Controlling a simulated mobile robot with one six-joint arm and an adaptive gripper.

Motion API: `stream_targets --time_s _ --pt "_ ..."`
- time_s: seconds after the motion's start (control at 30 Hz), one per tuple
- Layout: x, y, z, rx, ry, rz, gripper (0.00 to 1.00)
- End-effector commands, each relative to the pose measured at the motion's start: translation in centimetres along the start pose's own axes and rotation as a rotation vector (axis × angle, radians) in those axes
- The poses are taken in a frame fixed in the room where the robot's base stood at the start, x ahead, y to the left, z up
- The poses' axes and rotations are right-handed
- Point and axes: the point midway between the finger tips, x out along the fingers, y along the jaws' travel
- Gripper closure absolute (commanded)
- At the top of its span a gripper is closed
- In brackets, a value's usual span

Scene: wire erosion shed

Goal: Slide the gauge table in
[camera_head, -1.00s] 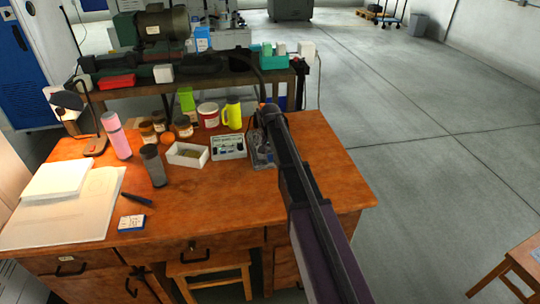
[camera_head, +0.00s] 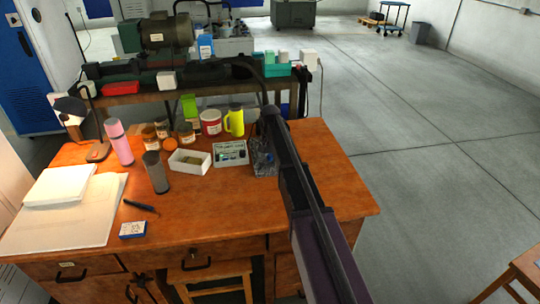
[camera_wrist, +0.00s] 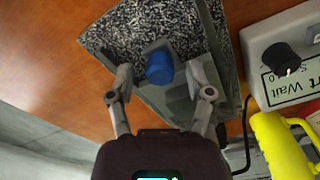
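In the wrist view a grey device with a black-and-white speckled top (camera_wrist: 150,25) fills the upper middle, and a blue knob (camera_wrist: 159,68) stands on a grey block on it. I take this to be the gauge table, though I cannot tell its parts surely. My gripper (camera_wrist: 159,82) is open, with one finger on each side of the blue knob. Whether the fingers touch anything is unclear. In the head view the grey device (camera_head: 264,160) sits on the wooden desk, partly hidden by my arm.
A white box with a black dial (camera_wrist: 285,57) and a yellow mug (camera_wrist: 282,147) stand close on the right in the wrist view. The desk (camera_head: 210,205) also holds a white tray (camera_head: 189,162), jars and bottles. Desk space in front of the device is clear.

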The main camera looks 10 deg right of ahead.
Motion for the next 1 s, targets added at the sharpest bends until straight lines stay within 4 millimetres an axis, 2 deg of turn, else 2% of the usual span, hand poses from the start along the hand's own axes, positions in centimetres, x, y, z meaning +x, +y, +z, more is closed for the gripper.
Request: stream_targets --time_s 0.47,0.67,0.9,1.0 --pt "0.0 0.2 0.5 -0.001 -0.001 0.000 0.30" --pt "0.0 0.9 1.9 -0.001 -0.001 0.000 0.30" --pt "0.0 2.3 4.7 -0.001 -0.001 0.000 0.30" --pt "-1.3 2.2 4.5 -0.001 -0.001 0.000 0.30"
